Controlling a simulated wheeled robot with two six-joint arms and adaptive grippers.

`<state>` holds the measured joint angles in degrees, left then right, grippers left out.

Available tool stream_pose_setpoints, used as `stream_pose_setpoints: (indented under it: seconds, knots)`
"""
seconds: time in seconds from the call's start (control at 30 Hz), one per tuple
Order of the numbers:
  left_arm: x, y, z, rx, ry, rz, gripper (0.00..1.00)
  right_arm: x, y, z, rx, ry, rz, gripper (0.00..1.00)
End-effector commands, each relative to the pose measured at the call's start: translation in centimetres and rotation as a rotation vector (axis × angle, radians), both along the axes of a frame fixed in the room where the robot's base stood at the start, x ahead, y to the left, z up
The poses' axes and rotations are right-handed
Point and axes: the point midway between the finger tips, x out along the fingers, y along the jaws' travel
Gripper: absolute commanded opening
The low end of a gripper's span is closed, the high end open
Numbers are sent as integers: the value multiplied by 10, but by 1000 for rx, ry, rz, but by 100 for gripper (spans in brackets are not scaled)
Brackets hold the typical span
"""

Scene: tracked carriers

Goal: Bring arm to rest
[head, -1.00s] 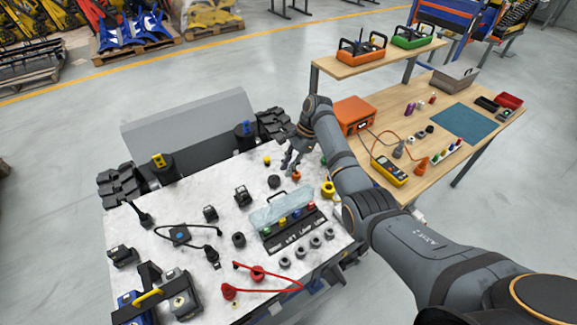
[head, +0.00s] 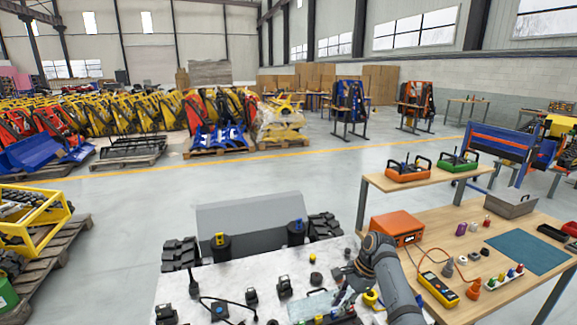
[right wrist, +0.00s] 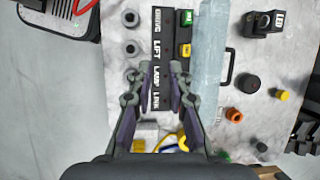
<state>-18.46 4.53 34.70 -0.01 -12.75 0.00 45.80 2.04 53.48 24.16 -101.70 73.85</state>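My right arm reaches over the white carrier top (head: 178,288) from the right in the head view. Its gripper (head: 343,291) is above the top, near a clear cover (head: 318,303) and a yellow knob (head: 370,298). In the right wrist view the gripper (right wrist: 161,82) has its two fingers apart with nothing held between them. The fingers overlap the black label strip (right wrist: 158,45), which reads DRIVE, LIFT, LAMP and LINK. The clear cover also shows right of the fingers (right wrist: 209,62). My left gripper is not in view.
A wooden workbench (head: 440,225) stands at the right with an orange box (head: 397,229), a yellow meter (head: 438,289) and a teal mat (head: 526,250). Black connectors stand on the carrier top. Open grey floor (head: 130,215) lies to the left.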

Motion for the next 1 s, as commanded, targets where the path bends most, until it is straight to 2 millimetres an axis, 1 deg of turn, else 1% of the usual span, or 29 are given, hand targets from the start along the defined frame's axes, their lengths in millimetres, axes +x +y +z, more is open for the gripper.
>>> stream_pose_setpoints:
  seconds: [0.03, 0.23, 0.33, 0.47, 0.57, 0.67, 0.7, 0.8, 0.9, 1.0]
  knots:
    - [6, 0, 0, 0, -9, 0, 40, -6, -3, -9, -10, -10, 18, 18]
    - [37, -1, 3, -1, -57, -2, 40, -25, -14, -34, -53, -83, 114, 18]
    - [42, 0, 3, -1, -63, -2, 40, -40, -22, -49, -84, -126, 179, 18]
    - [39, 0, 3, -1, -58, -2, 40, -67, -34, -69, -138, -192, 291, 18]
    - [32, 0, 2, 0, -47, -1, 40, -95, -44, -83, -191, -251, 401, 18]
    - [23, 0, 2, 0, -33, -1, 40, -132, -55, -93, -257, -314, 541, 18]
    - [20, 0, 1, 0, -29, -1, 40, -148, -60, -95, -286, -338, 602, 18]
    - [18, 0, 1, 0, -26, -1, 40, -184, -69, -92, -354, -392, 747, 18]
    - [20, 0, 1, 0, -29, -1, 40, -214, -75, -85, -408, -428, 869, 18]
    - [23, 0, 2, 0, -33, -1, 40, -238, -79, -75, -454, -457, 972, 18]
